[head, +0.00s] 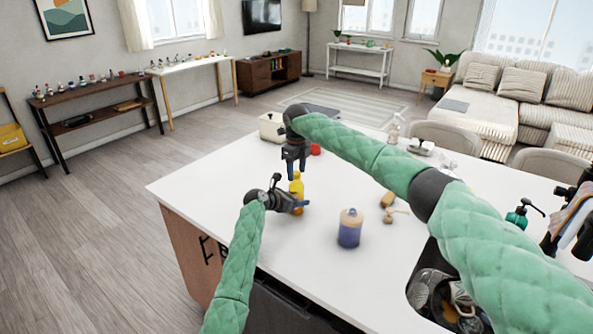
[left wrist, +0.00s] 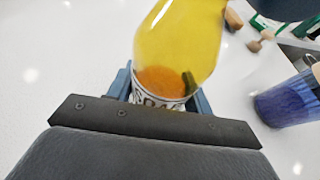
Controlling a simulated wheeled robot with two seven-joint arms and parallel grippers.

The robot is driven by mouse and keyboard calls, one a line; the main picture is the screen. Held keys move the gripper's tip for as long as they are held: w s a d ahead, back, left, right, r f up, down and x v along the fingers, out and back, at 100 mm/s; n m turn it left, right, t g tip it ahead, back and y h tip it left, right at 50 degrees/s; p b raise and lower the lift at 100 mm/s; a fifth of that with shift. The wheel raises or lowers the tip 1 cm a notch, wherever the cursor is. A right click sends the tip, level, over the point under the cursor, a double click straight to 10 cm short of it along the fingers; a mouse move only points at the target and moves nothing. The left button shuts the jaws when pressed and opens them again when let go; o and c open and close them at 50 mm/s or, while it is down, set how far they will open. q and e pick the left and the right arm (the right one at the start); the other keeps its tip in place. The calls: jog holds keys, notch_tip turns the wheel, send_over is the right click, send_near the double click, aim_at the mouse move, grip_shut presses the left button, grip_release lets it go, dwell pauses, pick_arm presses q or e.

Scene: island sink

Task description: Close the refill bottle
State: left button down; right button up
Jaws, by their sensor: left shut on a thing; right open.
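A yellow bottle (head: 297,187), which I take to be the refill bottle, stands upright near the left part of the white island counter. My left gripper (head: 300,203) is shut on its lower part. The yellow bottle also shows between the left fingers in the left wrist view (left wrist: 180,45), with a label low down; its top is out of that view. My right gripper (head: 291,174) is open, pointing down, just above and slightly left of the bottle's top. I cannot tell whether a cap is on the bottle. A small red object (head: 315,150) lies behind on the counter.
A purple jar with a beige lid (head: 350,229) stands to the right, also in the left wrist view (left wrist: 288,98). Small wooden items (head: 390,207) lie beyond it. A cream box (head: 271,127) stands behind. The sink (head: 443,290) and green pump bottle (head: 522,213) are at right.

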notch_tip(320, 180, up, 12)
dwell(0.6)
jog(key=shift+w, duration=0.1)
pick_arm(q)
jog(key=c, duration=0.5)
grip_release()
jog(key=shift+s+a+r, duration=0.1)
jog(key=shift+s+a, duration=0.2)
jog(key=shift+a, duration=0.15)
jog(key=b+v, duration=0.2)
jog(key=v, duration=0.3)
jog(key=shift+s+a+r, duration=0.1)
jog(key=shift+s+a, duration=0.1)
jog(key=shift+a, duration=0.05)
jog(key=shift+s+a+r, duration=0.3)
pick_arm(e)
jog(key=shift+f, duration=1.3)
